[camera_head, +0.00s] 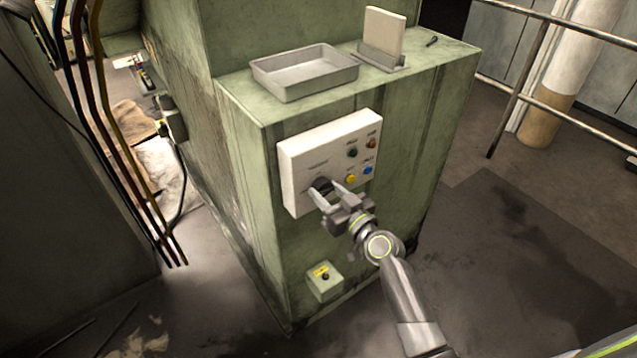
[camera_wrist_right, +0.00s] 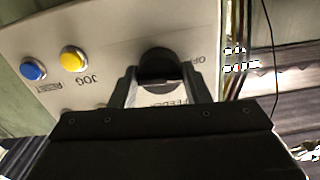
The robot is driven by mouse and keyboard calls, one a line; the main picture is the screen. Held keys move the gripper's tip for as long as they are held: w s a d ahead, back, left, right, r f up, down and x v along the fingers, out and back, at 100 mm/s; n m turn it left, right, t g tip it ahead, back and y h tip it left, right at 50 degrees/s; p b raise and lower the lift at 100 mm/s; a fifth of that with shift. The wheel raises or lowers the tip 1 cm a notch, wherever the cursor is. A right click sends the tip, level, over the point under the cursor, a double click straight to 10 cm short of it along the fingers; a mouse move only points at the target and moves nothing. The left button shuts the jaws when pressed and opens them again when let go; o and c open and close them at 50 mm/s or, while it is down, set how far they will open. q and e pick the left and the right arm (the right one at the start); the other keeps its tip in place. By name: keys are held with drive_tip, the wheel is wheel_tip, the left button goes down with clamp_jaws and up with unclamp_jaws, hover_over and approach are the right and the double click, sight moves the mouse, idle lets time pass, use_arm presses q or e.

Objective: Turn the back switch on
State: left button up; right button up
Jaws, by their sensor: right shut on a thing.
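A black rotary knob (camera_head: 321,186) sits on the white control panel (camera_head: 303,152) on the front of the green machine cabinet. My right gripper (camera_head: 332,193) is at the panel, shut on the knob. In the right wrist view the knob (camera_wrist_right: 159,65) is between the two fingers of my right gripper (camera_wrist_right: 160,88). Lettering that starts with "OF" shows beside the knob, and part of a "FEED" label shows below it. The knob's pointer direction is hidden. My left gripper is not in view.
Yellow (camera_head: 351,179) and blue (camera_head: 368,170) buttons sit right of the knob, with more buttons above. A small box with a yellow label (camera_head: 322,272) is lower on the cabinet. A grey tray (camera_head: 305,82) rests on top. Dark hoses hang at the left.

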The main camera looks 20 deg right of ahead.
drive_tip(key=m+p, duration=0.1)
drive_tip(key=m, duration=0.6)
drive_tip(key=shift+p, duration=0.4)
drive_tip(key=m, duration=0.2)
drive_tip(key=shift+m, duration=0.4)
drive_tip(key=o, duration=1.2)
drive_tip(key=shift+v, duration=4)
